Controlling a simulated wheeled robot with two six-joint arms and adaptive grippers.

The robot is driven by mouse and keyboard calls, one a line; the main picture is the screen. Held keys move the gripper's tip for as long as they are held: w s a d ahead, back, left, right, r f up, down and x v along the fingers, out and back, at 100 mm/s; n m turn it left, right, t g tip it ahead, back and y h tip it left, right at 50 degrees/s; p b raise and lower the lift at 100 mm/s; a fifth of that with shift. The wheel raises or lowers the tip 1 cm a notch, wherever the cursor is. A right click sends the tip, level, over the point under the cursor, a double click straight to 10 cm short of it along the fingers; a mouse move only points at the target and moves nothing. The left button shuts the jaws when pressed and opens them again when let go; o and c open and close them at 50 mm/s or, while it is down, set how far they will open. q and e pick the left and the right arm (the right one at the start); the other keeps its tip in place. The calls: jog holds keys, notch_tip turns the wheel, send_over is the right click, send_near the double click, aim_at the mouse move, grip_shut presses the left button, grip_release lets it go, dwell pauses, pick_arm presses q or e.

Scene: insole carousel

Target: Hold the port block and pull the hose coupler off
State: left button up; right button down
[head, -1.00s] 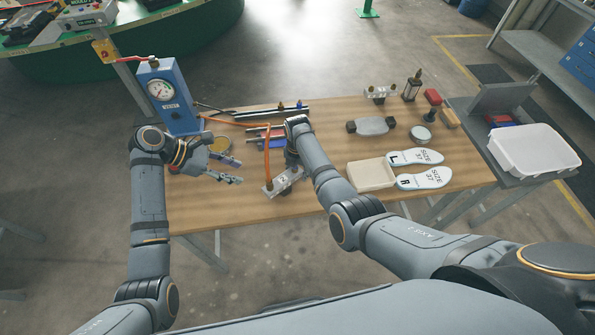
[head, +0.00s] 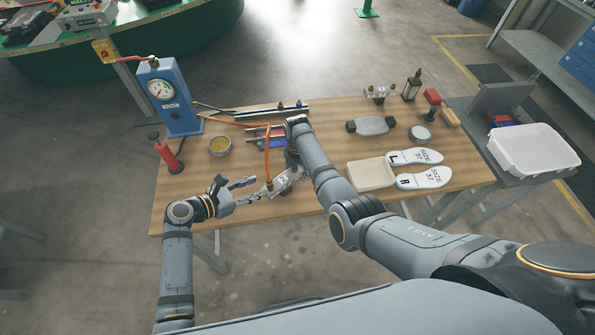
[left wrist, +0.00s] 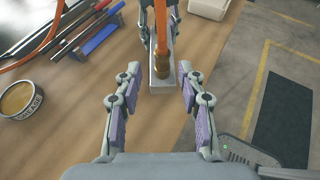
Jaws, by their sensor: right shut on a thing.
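The metal port block (head: 285,181) lies at the table's near edge, marked with a number. An orange hose (head: 267,150) runs to a brass hose coupler (left wrist: 162,64) on its near end. My right gripper (head: 291,166) is shut on the block from the far side; the arm partly hides it in the head view. My left gripper (head: 252,188) is open just left of the block. In the left wrist view its fingers (left wrist: 158,98) stand apart on either side of the block's near end, short of the coupler and not touching it.
A blue gauge box (head: 170,98) stands at the back left, a red tool (head: 168,156) and a grease tin (head: 219,145) in front. Pens and rods (head: 265,138) lie behind the block.

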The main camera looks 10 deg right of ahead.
aim_at(267, 181)
pick_arm(q)
jog(key=shift+x, duration=2.65)
jog(key=shift+c, duration=0.4)
grip_shut()
jog(key=shift+w+r, duration=0.1)
jog(key=shift+r, duration=0.05)
jog(key=shift+r, duration=0.45)
pick_arm(e)
jog(key=shift+f, duration=0.1)
pick_arm(q)
jog(key=shift+r, duration=1)
